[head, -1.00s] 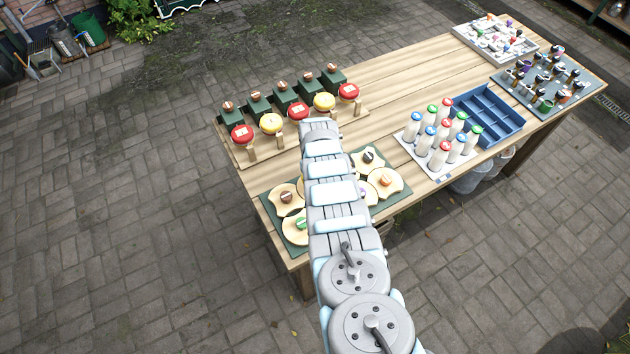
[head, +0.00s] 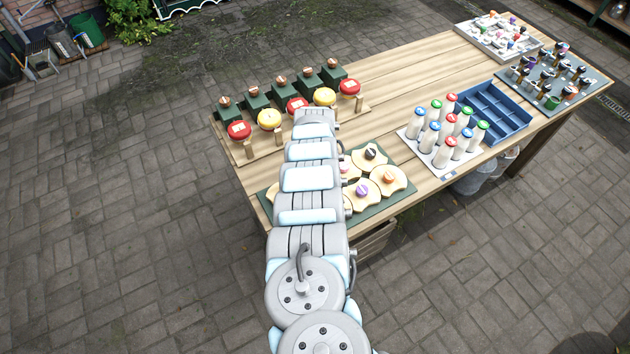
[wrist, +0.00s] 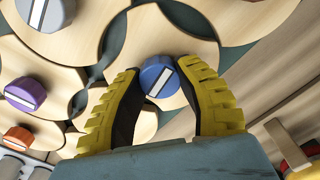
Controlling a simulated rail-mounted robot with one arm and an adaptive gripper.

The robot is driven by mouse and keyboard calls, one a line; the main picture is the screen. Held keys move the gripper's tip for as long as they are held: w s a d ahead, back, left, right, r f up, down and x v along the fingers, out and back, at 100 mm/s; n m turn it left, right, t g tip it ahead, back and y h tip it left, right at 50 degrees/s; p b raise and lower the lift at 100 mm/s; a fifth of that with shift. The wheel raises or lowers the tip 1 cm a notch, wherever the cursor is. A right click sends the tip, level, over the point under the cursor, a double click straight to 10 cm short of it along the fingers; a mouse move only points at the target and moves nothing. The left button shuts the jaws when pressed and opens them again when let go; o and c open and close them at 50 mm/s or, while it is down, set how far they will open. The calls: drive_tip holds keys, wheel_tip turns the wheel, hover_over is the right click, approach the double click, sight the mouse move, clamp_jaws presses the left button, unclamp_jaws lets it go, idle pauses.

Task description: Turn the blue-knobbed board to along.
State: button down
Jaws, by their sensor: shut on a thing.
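The blue knob (wrist: 158,82) sits on a pale wooden board (wrist: 150,38) with a curved outline, in the wrist view. A white bar on the knob runs slantwise, from lower left to upper right. My gripper (wrist: 162,72) has its two yellow ribbed fingers on either side of the knob and is shut on it. In the head view my arm hides the blue-knobbed board and the gripper. The dark green base (head: 392,203) under the boards shows to the right of my arm.
Neighbouring boards carry a purple knob (head: 362,191), an orange knob (head: 389,177) and a black knob (head: 370,152). Behind stands a row of red and yellow round pieces (head: 269,118) with dark blocks. Bottles (head: 443,150) and a blue crate (head: 518,119) stand right.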

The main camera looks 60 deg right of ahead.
drive_tip(key=shift+f+m+b, duration=0.15)
drive_tip(key=shift+m+b, duration=0.25)
drive_tip(key=shift+m, duration=0.2)
drive_tip(key=c, duration=0.6)
unclamp_jaws()
drive_tip(key=shift+r, duration=0.25)
wheel_tip(320, 180, up, 12)
drive_tip(key=shift+f, duration=0.1)
